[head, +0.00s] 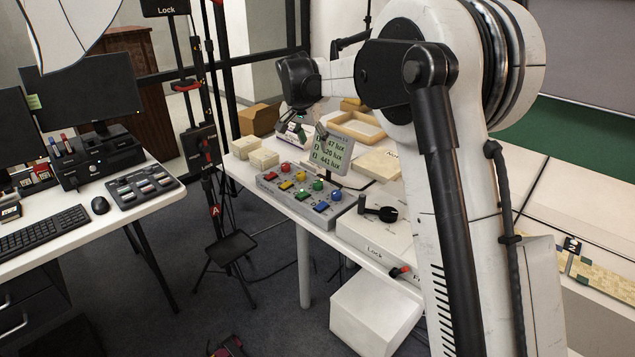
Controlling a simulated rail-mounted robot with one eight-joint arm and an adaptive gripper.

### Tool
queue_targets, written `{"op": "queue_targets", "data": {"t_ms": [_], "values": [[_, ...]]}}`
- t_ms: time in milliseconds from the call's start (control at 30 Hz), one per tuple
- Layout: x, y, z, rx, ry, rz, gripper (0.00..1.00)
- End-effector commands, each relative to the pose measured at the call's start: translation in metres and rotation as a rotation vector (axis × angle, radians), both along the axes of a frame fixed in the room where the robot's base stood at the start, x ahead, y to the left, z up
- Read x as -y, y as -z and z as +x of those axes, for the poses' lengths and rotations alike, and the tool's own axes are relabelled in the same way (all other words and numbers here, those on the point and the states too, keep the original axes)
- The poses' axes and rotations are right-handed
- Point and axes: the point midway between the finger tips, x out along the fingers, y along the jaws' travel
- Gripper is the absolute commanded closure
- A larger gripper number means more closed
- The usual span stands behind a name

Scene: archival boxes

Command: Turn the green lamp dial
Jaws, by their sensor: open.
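The grey control panel (262,183) lies on the white table, with a row of round coloured dials at the back and a row of coloured switches in front. The green dial (317,185) is the third in the back row, between the yellow dial (300,176) and the last dial on the right. A green switch (303,195) sits in front of it. My gripper (297,130) hangs beyond the panel, up and left of the green dial and apart from it. It looks empty; its fingers are small and partly hidden.
A lux display (331,153) stands close behind the panel. Cream boxes (263,158) and a cardboard box (259,119) lie behind it. A white box with a black lever (378,209) stands to the right. A tripod (230,248) stands left of the table.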

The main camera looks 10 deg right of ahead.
Motion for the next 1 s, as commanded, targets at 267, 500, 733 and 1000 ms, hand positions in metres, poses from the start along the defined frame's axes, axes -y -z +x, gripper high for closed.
{"op": "queue_targets", "data": {"t_ms": [267, 500, 733, 1000], "values": [[-0.011, 0.065, 0.057, -0.010, 0.115, -0.011, 0.53], [-0.015, 0.093, 0.075, -0.014, 0.166, -0.017, 0.53], [-0.010, 0.110, 0.080, -0.013, 0.171, -0.017, 0.53], [0.004, 0.155, 0.092, -0.014, 0.169, -0.017, 0.53]]}}
